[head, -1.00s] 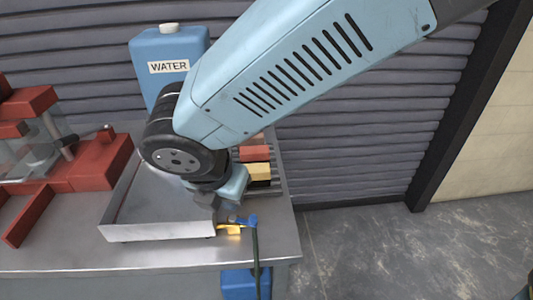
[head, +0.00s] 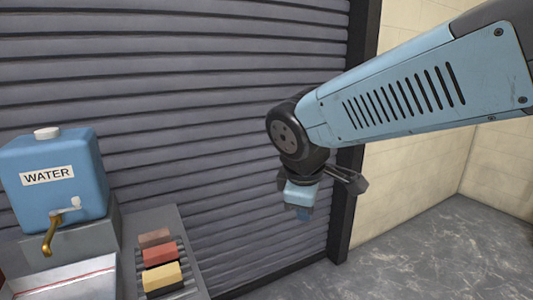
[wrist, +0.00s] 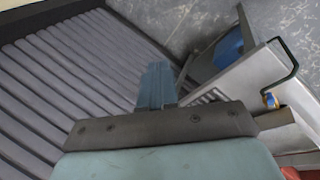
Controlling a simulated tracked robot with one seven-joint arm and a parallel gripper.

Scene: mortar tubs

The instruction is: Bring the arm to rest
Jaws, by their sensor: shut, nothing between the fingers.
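My gripper (head: 303,214) hangs in front of the grey shutter, to the right of the bench and clear of it. In the wrist view its blue fingers (wrist: 156,85) are together with nothing between them. My arm reaches in from the upper right of the head view, bent downward at the wrist.
A blue water container (head: 55,180) with a brass tap stands at the left. Red and yellow blocks (head: 162,277) sit on a rack on the bench. A metal tray (head: 75,282) lies at lower left. The floor (head: 430,255) at right is clear.

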